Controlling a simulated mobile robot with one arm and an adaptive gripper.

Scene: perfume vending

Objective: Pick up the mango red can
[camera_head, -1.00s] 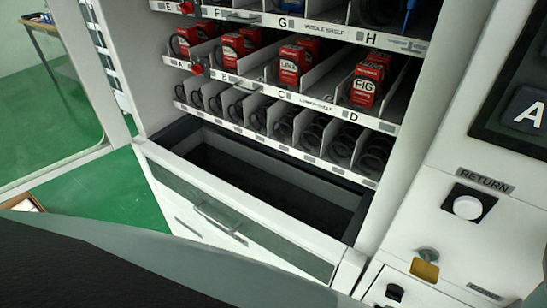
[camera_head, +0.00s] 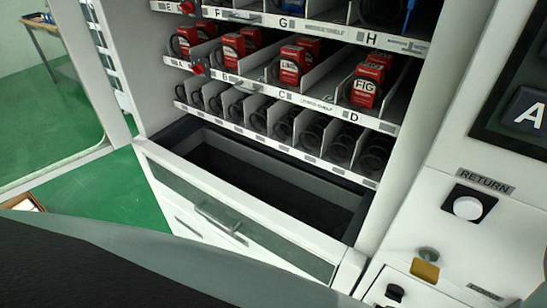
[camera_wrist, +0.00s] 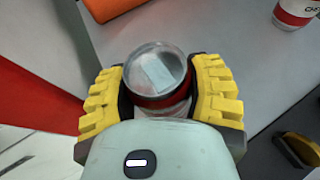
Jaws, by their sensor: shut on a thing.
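In the wrist view, a can (camera_wrist: 160,77) with a silver top and a red band stands between the yellow-padded fingers of my gripper (camera_wrist: 165,92). Both fingers press against its sides, so the gripper is shut on it. Its label is hidden, so I cannot read whether it is the mango one. Neither the gripper nor this can shows in the head view.
A grey surface (camera_wrist: 245,45) lies around the can, with an orange object (camera_wrist: 115,8) and a red-and-white can (camera_wrist: 297,12) at the far edge. The head view shows a vending machine with red boxes (camera_head: 364,88) and an open bin (camera_head: 265,178).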

